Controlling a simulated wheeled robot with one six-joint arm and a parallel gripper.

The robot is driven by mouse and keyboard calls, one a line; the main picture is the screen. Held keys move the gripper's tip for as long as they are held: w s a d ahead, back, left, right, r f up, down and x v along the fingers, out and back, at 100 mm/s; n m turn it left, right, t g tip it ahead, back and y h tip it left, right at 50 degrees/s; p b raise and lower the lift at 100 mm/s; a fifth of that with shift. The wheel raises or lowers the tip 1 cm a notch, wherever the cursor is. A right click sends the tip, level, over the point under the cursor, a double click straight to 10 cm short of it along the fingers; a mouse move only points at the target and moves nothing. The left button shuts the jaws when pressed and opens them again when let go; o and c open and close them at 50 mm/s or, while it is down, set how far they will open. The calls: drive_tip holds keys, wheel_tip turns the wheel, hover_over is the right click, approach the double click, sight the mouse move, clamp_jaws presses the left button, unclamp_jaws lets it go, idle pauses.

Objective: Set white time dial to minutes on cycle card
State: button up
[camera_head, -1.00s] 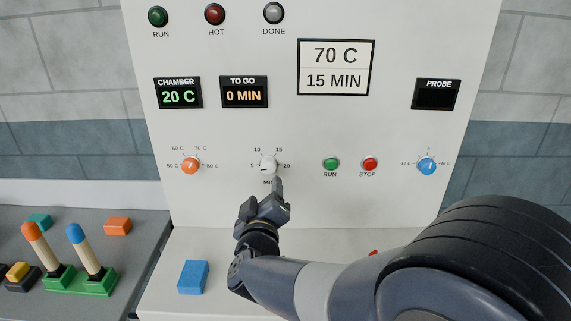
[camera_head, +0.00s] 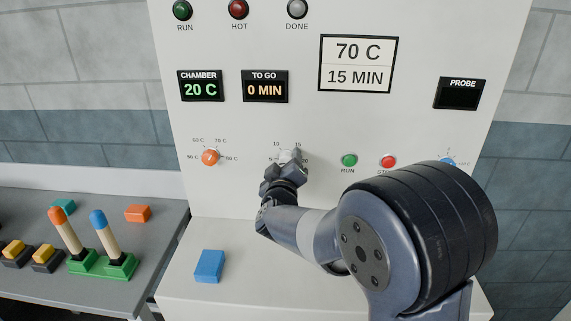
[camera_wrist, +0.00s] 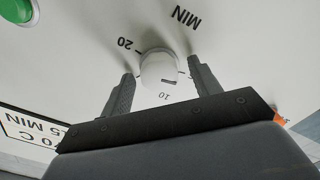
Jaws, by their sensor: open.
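The white time dial (camera_head: 287,157) is on the panel above the MIN label, largely hidden by my gripper (camera_head: 284,170) in the head view. In the wrist view the dial (camera_wrist: 158,68) sits between the two separated fingers of my gripper (camera_wrist: 160,69). The gripper is open, with a finger on each side; contact cannot be told. A short dark mark shows on the dial's lower edge, near the 10 label; its exact setting is unclear. The cycle card (camera_head: 357,64) reads 70 C and 15 MIN. The TO GO display (camera_head: 265,86) reads 0 MIN.
An orange temperature dial (camera_head: 210,157) is left of the white dial. A green RUN button (camera_head: 349,160) and red STOP button (camera_head: 388,161) are to its right. A blue dial (camera_head: 448,161) is partly hidden by my arm. A blue block (camera_head: 209,266) lies on the ledge below.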

drive_tip(key=shift+c, duration=0.3)
drive_tip(key=c, duration=0.9)
drive_tip(key=shift+m, duration=0.3)
drive_tip(key=shift+d+f+m+b, duration=0.1)
drive_tip(key=shift+m+b, duration=3.35)
drive_tip(key=shift+m, duration=3.1)
drive_tip(key=shift+d+m+b, duration=0.1)
drive_tip(key=shift+m+b, duration=3.3)
drive_tip(key=shift+m, duration=3.15)
